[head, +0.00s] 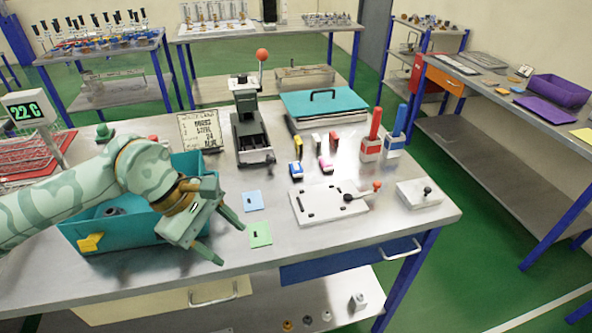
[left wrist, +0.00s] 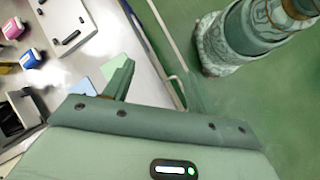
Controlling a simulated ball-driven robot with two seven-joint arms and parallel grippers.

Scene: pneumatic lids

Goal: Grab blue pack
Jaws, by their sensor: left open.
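The blue pack (head: 296,170) is a small blue box with a white part, standing on the metal table near its middle. It also shows at the left edge of the left wrist view (left wrist: 30,58). My left gripper (head: 231,243) is open and empty, over the table's front edge, left of and nearer than the pack, with a clear gap between them. In the left wrist view one green finger (left wrist: 120,80) shows plainly. My right gripper is in neither view.
A pink pack (head: 325,164) stands close beside the blue one. A white plate with a lever (head: 327,204) lies in front. Blue (head: 253,201) and green (head: 260,234) cards lie near my gripper. A teal bin (head: 80,235) is under my left arm. A dark press (head: 249,135) stands behind.

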